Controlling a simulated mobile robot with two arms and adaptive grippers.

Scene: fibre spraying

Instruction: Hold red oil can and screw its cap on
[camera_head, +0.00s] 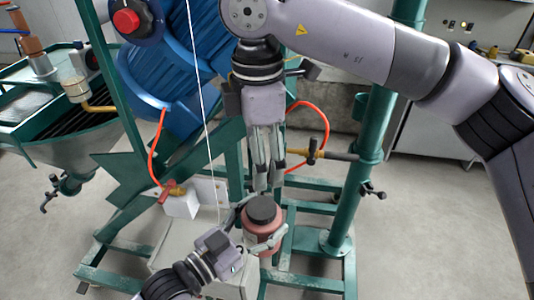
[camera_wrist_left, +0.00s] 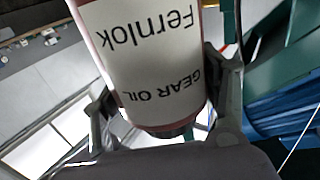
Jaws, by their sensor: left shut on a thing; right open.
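The red oil can (camera_head: 263,236) stands upright in my left gripper (camera_head: 259,229), whose fingers are shut around its sides. The wide black cap (camera_head: 262,209) sits on top of the can; I cannot tell whether it is threaded tight. In the left wrist view the can (camera_wrist_left: 145,55) shows a white label reading "GEAR OIL" and "Fernlok", upside down, between the fingers. The dark cap edge (camera_wrist_left: 176,130) shows at its lower end. My right gripper (camera_head: 266,183) points down, open and empty, just above the cap and apart from it.
A green steel frame (camera_head: 335,240) with a large blue drum (camera_head: 170,60) stands close behind. An orange hose (camera_head: 322,122) and a brass valve (camera_head: 318,155) lie beside my right gripper. A white cord (camera_head: 202,105) hangs left of it. Grey floor (camera_head: 430,230) is clear at right.

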